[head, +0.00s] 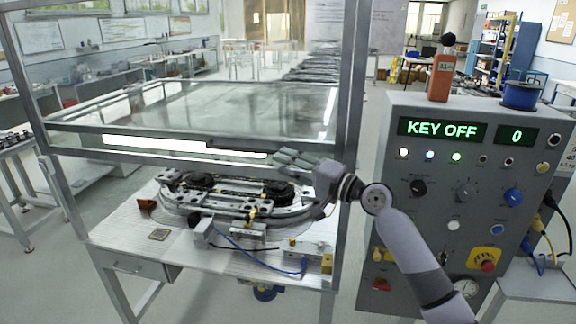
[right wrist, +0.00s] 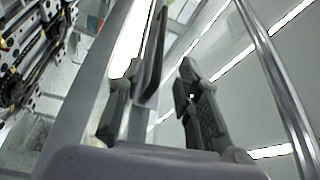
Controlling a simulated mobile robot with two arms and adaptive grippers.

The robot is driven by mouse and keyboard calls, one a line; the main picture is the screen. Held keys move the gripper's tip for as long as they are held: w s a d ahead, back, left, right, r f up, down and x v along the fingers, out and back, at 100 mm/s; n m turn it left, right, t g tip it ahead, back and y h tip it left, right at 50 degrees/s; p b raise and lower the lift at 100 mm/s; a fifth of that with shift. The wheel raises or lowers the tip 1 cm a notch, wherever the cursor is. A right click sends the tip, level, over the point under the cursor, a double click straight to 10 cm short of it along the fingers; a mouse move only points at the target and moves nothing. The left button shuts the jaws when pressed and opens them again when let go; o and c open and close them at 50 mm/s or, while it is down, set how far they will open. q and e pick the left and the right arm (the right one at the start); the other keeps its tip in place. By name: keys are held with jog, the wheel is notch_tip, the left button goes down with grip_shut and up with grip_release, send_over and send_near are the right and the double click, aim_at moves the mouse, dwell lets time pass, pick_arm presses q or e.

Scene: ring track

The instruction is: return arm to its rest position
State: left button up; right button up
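My right arm (head: 420,262) reaches up and left from the bottom right, in front of the control panel. My right gripper (head: 283,158) points left, over the back right of the ring track (head: 215,208) and in front of the clear enclosure, as the head view shows it. My left gripper and arm are not in view.
A metal-framed clear enclosure (head: 349,130) surrounds the workbench (head: 125,235). A grey control panel (head: 430,170) on the right reads KEY OFF and 0. An orange bottle (head: 441,78) and a blue spool (head: 521,96) stand on it. The floor at the left has free room.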

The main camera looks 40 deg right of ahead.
dwell(0.3)
jog(key=s+d+f+g+h+b, duration=0.1)
jog(key=d+f+g+h, duration=0.15)
jog(key=f, duration=1.85)
jog(key=s+d+f+g+h+b, duration=0.1)
jog(key=s+f+g+h, duration=0.2)
jog(key=f, duration=1.8)
jog(key=s+a+f+n+g+b, duration=0.1)
jog(key=s+a+f+g, duration=0.1)
jog(key=s+f, duration=0.35)
jog(key=s+a+f+n+g, duration=0.2)
jog(key=f, duration=0.7)
jog(key=s+a+f+n+g+b, duration=0.1)
jog(key=s+a+f, duration=0.1)
jog(key=s+f, duration=0.35)
jog(key=s+a+f+n+g, duration=0.2)
jog(key=s+a+f, duration=0.4)
jog(key=s, duration=0.4)
jog(key=s+a+f+n+g+b, duration=0.1)
jog(key=s+a+f+n+g, duration=0.1)
jog(key=s+a+f+n, duration=0.3)
jog(key=s+a+f+n+g, duration=0.2)
jog(key=s+a+f+n, duration=0.2)
jog(key=s, duration=1.2)
jog(key=a+f, duration=0.3)
jog(key=f, duration=0.2)
jog(key=shift+s+a+f, duration=0.15)
jog(key=shift+s+f, duration=0.1)
jog(key=shift+f, duration=0.15)
